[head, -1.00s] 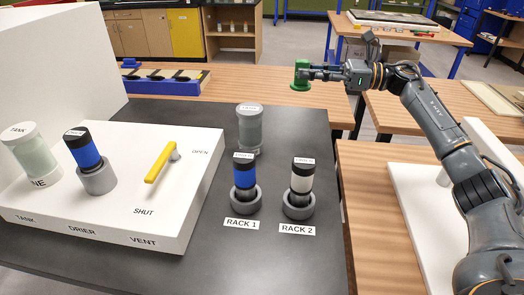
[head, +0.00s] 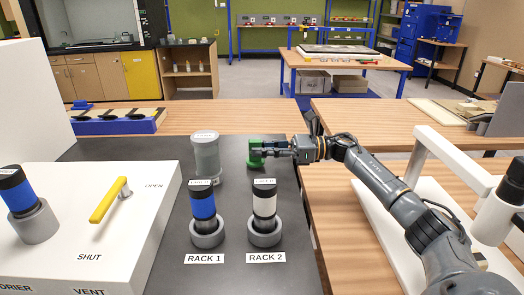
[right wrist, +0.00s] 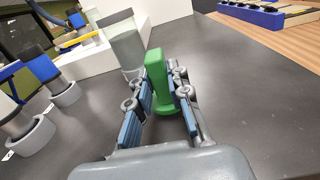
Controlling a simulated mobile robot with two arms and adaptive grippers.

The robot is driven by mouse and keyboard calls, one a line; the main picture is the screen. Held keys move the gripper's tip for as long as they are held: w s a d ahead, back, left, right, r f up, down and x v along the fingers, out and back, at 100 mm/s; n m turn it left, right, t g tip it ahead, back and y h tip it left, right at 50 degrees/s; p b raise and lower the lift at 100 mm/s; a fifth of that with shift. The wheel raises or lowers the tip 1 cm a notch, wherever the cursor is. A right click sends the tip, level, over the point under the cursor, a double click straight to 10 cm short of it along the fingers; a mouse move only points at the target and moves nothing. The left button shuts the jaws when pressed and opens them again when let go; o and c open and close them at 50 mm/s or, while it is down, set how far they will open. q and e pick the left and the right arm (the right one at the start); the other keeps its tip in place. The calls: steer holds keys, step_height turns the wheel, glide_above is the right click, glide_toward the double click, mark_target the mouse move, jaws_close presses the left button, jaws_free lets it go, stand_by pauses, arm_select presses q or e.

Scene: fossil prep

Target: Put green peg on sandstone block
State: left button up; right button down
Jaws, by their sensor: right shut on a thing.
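The green peg (head: 254,154) is upright between the fingers of my right gripper (head: 270,148), beside the grey-green lidded jar (head: 206,160) at the back of the dark bench. In the right wrist view the blue-padded fingers of my right gripper (right wrist: 162,88) are shut on the peg (right wrist: 155,68). Its lower end is low over the bench; I cannot tell whether it touches. I cannot make out the sandstone block for certain in either view. My left gripper is not in view.
Blue-banded and white-banded cylinders (head: 203,206) (head: 264,204) stand in grey ring holders at RACK 1 and RACK 2. The white station with its yellow lever (head: 109,200) is at left. A blue tray (head: 118,126) lies behind.

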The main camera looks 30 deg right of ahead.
steer(key=shift+f, duration=0.5)
steer(key=shift+f, duration=0.1)
steer(key=c, duration=1.3)
jaws_free()
steer(key=shift+o, duration=0.2)
